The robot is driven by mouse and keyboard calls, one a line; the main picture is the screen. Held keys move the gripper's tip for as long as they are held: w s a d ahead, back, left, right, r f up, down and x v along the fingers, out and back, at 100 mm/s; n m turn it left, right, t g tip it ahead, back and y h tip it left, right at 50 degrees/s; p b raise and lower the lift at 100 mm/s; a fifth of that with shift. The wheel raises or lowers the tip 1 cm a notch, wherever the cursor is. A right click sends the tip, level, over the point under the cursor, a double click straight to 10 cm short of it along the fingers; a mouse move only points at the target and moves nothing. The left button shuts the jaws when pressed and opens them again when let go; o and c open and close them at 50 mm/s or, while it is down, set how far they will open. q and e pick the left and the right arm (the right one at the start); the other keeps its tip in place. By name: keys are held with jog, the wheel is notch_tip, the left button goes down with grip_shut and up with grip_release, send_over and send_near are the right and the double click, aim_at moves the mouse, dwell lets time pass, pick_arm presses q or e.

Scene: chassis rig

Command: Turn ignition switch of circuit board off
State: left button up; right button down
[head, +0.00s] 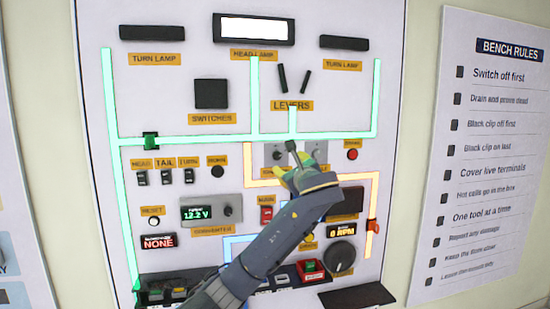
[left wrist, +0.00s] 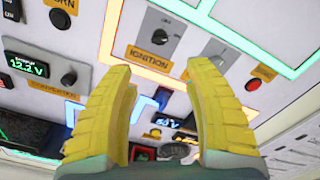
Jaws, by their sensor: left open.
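The ignition switch (left wrist: 161,38) is a small dark knob on a grey plate above an orange IGNITION label (left wrist: 149,59). In the left wrist view it shows beyond and between my fingertips, with a visible gap to them. My left gripper (left wrist: 160,72) has two yellow ribbed fingers spread apart with nothing between them. In the head view my left gripper (head: 297,168) is in front of the ignition plate (head: 272,154) and hides part of it. The circuit board (head: 165,100) is a white upright panel. My right gripper is not in view.
Left are a converter display (head: 197,213) reading 12.2 V and small rocker switches (head: 165,177). Glowing green lines (head: 190,140) cross the board. A Bench Rules sign (head: 487,150) hangs to the right.

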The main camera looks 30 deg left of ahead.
aim_at(278, 156)
pick_arm(q)
jog(key=x, duration=1.7)
jog(key=shift+a+f, duration=0.1)
jog(key=shift+a, duration=0.05)
grip_shut()
